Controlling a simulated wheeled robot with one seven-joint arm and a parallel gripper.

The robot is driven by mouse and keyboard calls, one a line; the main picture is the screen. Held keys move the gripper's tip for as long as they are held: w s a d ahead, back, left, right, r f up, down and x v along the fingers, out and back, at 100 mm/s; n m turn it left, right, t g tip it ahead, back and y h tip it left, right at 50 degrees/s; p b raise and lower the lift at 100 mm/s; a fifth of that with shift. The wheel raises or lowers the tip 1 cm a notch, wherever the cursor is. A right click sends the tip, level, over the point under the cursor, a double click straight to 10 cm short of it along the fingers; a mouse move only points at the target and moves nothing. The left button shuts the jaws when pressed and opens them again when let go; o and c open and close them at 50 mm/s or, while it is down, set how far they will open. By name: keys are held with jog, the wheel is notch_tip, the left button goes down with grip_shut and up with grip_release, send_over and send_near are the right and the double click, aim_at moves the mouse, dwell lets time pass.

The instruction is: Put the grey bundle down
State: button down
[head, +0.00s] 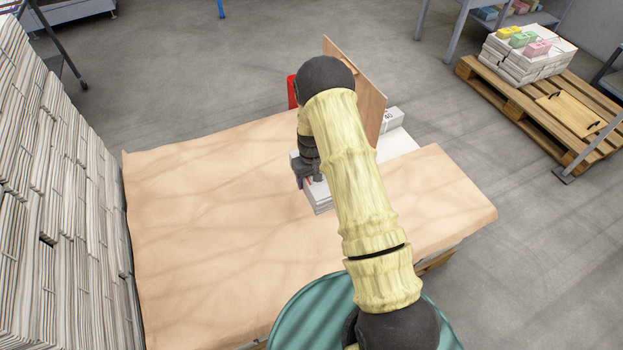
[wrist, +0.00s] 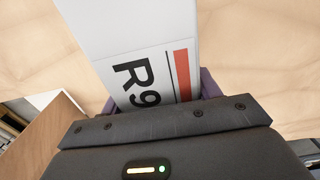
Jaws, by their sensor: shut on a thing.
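My gripper (head: 307,178) is over the middle of the brown-covered table (head: 200,210). It is shut on the grey bundle (head: 321,200), a pale block of stacked sheets, partly hidden by my arm in the head view. In the wrist view the bundle (wrist: 130,30) fills the space between the purple fingers of my gripper (wrist: 160,93). Its label reads "R9" beside a red stripe. I cannot tell whether its underside touches the table.
An upright wooden board (head: 370,95) stands behind my arm, with a red thing (head: 292,92) left of it and a pale block marked "40" (head: 394,120) right of it. Tall newspaper stacks (head: 60,200) line the left. A pallet (head: 530,110) holds more bundles. The table's left part is clear.

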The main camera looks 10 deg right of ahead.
jog(key=shift+r, duration=0.1)
jog(key=s+m+p, duration=0.2)
jog(key=s+p, duration=1.1)
jog(key=p, duration=0.1)
jog(key=shift+w+a, duration=0.1)
jog(key=shift+w, duration=0.1)
